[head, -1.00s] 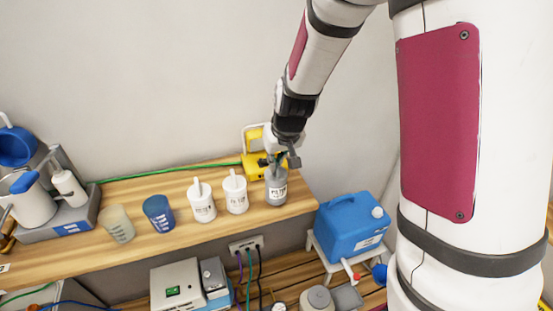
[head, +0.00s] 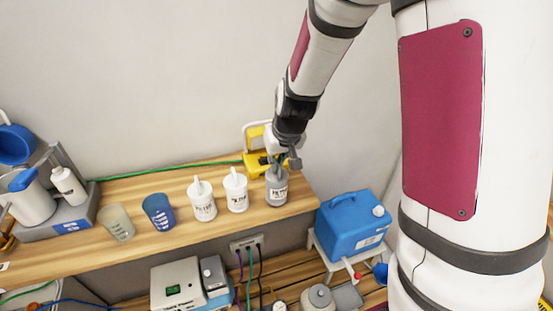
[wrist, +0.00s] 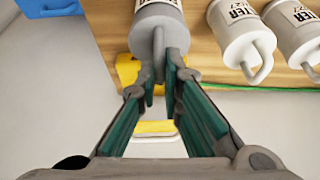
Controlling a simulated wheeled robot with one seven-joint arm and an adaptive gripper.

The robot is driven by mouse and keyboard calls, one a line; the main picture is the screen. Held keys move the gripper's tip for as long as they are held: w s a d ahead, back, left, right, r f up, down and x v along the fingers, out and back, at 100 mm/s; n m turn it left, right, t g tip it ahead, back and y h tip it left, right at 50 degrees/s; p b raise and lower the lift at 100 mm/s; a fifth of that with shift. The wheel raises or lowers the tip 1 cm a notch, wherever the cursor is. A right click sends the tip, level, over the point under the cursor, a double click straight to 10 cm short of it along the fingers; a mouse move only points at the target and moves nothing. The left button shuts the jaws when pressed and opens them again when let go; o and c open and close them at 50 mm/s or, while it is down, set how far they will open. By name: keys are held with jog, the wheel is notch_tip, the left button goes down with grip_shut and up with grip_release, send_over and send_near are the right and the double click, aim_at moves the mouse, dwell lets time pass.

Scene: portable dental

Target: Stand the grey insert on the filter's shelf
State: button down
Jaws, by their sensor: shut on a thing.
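The grey insert (head: 276,191), a labelled cylinder with a handle on top, stands upright on the wooden shelf (head: 180,228) near its right end. My gripper (head: 279,167) is above it, with its fingers down around the handle. In the wrist view the gripper (wrist: 164,80) is shut on the handle of the grey insert (wrist: 157,18). The base of the insert appears to meet the shelf, but I cannot tell whether it bears on it. Two white labelled inserts (head: 203,203) (head: 236,192) stand to its left on the same shelf.
A blue cup (head: 158,212) and a translucent beaker (head: 117,222) stand further left. A yellow object (head: 255,163) is behind my gripper. A blue jug (head: 352,225) sits lower, right of the shelf's end. A green cable (head: 130,177) runs along the wall.

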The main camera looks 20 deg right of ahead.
jog(key=shift+f, duration=0.4)
jog(key=c, duration=1.7)
grip_release()
jog(key=shift+o, duration=0.2)
jog(key=v, duration=1.1)
jog(key=s+r, duration=0.5)
jog(key=s, duration=0.5)
jog(key=s+r+t, duration=0.1)
jog(key=s+r, duration=0.4)
jog(key=s, duration=0.6)
jog(key=shift+a+r, duration=0.2)
